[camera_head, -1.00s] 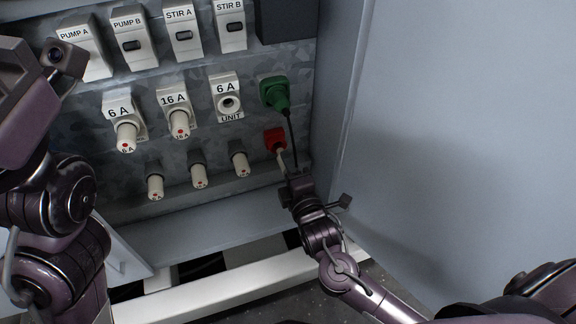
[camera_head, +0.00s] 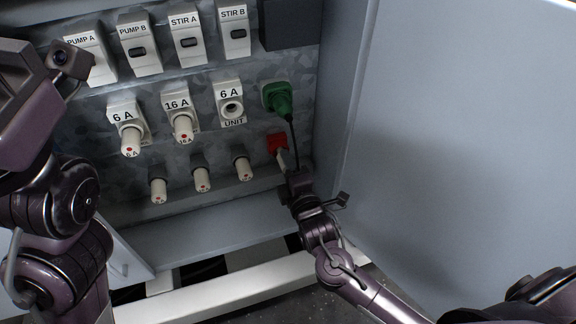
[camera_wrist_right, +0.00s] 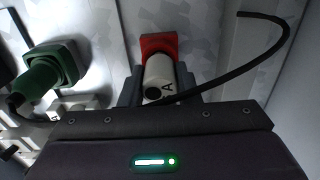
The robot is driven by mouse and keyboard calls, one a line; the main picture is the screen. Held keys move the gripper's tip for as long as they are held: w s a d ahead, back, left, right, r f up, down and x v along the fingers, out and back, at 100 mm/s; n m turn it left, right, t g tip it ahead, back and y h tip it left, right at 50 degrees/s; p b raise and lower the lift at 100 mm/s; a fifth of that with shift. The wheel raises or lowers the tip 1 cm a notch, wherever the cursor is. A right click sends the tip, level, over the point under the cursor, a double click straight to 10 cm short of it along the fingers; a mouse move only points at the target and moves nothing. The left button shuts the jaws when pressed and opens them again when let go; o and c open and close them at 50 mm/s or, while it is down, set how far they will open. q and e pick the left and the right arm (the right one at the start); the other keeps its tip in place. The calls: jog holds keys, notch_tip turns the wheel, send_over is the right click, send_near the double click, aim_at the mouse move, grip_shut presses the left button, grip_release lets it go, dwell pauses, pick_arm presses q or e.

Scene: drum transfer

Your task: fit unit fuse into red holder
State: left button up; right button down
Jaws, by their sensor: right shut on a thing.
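The red holder (camera_head: 277,143) is on the panel's right side, below the green plug (camera_head: 279,100). A pale fuse (camera_head: 283,159) is at its front; in the right wrist view the fuse (camera_wrist_right: 161,78) shows a letter A, and the red holder (camera_wrist_right: 157,44) is right behind it. My right gripper (camera_head: 291,172) is shut on the fuse. The two appear to meet, but I cannot tell how deep the fuse sits. The 6 A UNIT socket (camera_head: 232,108) is empty. My left arm is at the left edge, its fingers not visible.
Fuses in 6 A (camera_head: 130,140) and 16 A (camera_head: 182,128) holders are to the left. A black cable (camera_head: 296,145) hangs from the green plug close to my right gripper. The cabinet door (camera_head: 450,130) fills the right.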

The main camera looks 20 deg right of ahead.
jog(key=shift+w, duration=0.6)
jog(key=c, duration=1)
grip_release()
jog(key=s+p, duration=0.3)
jog(key=s, duration=0.4)
jog(key=shift+s, duration=0.4)
jog(key=shift+d, duration=0.1)
